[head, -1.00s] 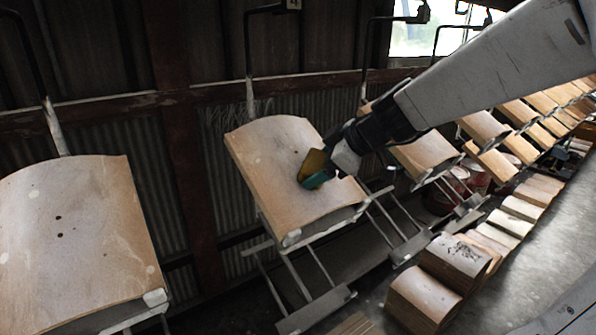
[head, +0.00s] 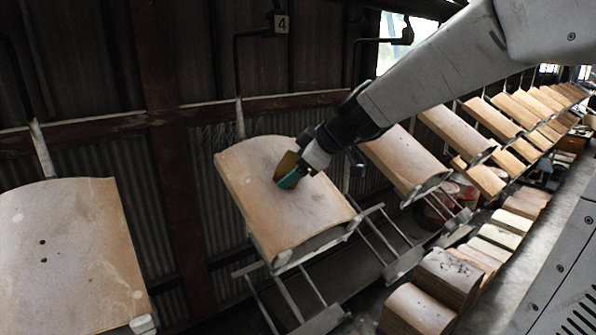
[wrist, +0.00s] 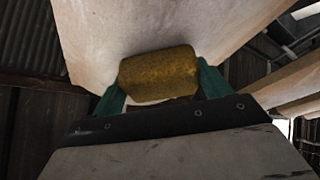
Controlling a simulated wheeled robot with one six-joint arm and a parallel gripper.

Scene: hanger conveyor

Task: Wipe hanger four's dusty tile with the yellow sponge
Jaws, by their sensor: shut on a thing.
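Hanger four's tile (head: 285,200) is a tan curved clay tile with pale dusty patches, tilted on its hanger below a small plate marked 4 (head: 281,24). My gripper (head: 297,176) is over the upper middle of the tile, its green fingers shut on the yellow sponge (head: 286,166). In the wrist view the sponge (wrist: 158,75) sits between the fingers, against or very close to the tile face (wrist: 130,30). Contact cannot be told for sure. The tile area behind the sponge is hidden.
Another hanging tile (head: 65,250) with dark spots is at the left. A row of hanging tiles (head: 405,160) recedes to the right. Stacked tiles (head: 447,280) stand at the lower right. A dark red post (head: 165,120) and rail are behind.

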